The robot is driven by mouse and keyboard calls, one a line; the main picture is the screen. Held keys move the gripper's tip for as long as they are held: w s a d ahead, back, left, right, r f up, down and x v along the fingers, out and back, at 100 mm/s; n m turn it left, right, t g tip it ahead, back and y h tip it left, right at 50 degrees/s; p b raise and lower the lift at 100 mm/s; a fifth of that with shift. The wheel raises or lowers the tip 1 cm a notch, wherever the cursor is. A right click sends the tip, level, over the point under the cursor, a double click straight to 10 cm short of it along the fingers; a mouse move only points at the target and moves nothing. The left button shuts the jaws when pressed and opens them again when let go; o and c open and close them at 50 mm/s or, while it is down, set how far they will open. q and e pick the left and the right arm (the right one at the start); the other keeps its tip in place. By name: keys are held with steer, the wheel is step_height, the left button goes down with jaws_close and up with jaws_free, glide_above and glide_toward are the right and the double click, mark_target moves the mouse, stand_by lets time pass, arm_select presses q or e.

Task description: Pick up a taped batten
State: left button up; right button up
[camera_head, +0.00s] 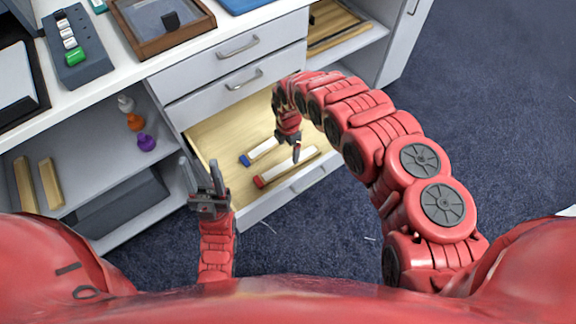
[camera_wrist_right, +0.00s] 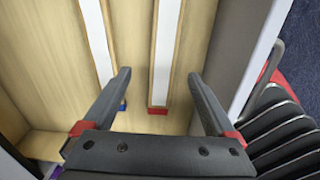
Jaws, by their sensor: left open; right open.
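A batten with a red taped end (camera_head: 285,168) lies in the open wooden drawer (camera_head: 225,138). A second batten with a blue taped end (camera_head: 262,150) lies beside it, to the left. My right gripper (camera_head: 288,152) is open over the drawer, pointing down. In the right wrist view its open fingers (camera_wrist_right: 160,76) stand on either side of the red-ended batten (camera_wrist_right: 166,55); I cannot tell how far above it they are. The blue-ended batten (camera_wrist_right: 97,38) is at the left finger, which partly hides its blue end. My left gripper (camera_head: 199,166) is open and empty, left of the drawer.
The drawer front (camera_head: 290,195) and side walls surround the battens. Left of it, an open shelf holds wooden strips (camera_head: 50,184), small coloured figures (camera_head: 135,122) and a dark box (camera_head: 120,205). A grey device (camera_head: 80,50) and a wooden-framed tray (camera_head: 165,40) stand on top.

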mark_target(288, 164)
steer(key=shift+f, duration=1.45)
steer(key=shift+s+f+b, duration=0.2)
steer(key=shift+f+b, duration=0.1)
steer(key=shift+f, duration=1)
steer(key=shift+s+f+b, duration=0.2)
steer(key=shift+f+b, duration=0.1)
steer(key=shift+f, duration=1)
jaws_close()
